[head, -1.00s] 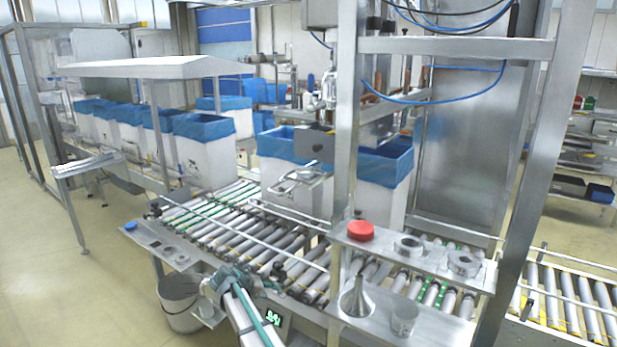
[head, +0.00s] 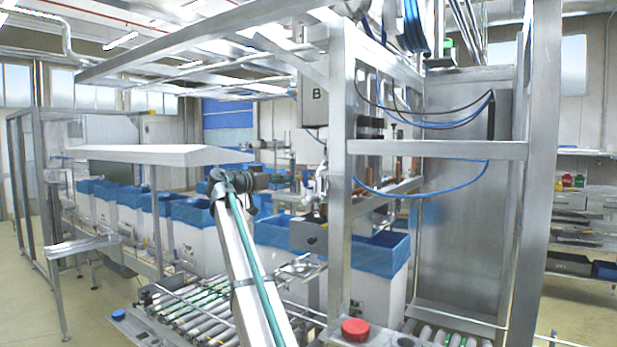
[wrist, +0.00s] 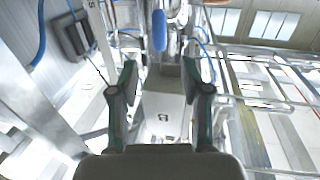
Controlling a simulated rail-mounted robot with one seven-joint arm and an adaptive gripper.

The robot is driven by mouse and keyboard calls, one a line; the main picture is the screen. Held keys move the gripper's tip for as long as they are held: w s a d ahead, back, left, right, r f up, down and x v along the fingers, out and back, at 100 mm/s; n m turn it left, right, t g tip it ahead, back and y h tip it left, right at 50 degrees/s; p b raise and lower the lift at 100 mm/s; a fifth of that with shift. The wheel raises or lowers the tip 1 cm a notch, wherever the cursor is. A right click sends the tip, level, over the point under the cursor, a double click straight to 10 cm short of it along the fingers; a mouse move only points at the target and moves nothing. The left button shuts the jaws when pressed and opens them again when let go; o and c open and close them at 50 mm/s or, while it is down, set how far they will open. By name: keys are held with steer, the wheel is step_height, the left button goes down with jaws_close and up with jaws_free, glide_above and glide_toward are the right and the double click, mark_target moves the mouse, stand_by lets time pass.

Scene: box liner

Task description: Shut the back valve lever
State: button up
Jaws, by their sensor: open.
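A blue-coated lever (wrist: 159,30) shows in the wrist view at the top centre, in front of a metal valve body (wrist: 176,14). I cannot tell for certain that it is the back lever. My gripper (wrist: 160,72) is open and empty, with its two green-and-dark fingers spread. The lever lies beyond the fingertips, in line with the gap between them, and nothing touches it. In the head view the filling pipework (head: 322,185) stands behind the frame post, where the lever is too small to make out. The end of my arm is left of it.
A steel post (head: 340,180) and crossbar stand right of my arm. A blue hose (wrist: 40,40) hangs at left in the wrist view.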

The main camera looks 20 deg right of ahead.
mark_target(305, 174)
steer(key=p+x, duration=0.1)
steer(key=x, duration=0.2)
steer(key=p+x, duration=0.1)
steer(key=x, duration=0.2)
steer(key=p+x, duration=0.2)
steer(key=x, duration=0.2)
steer(key=shift+r, duration=0.3)
steer(key=shift+w+d+f, duration=0.1)
steer(key=shift+d, duration=0.35)
jaws_close()
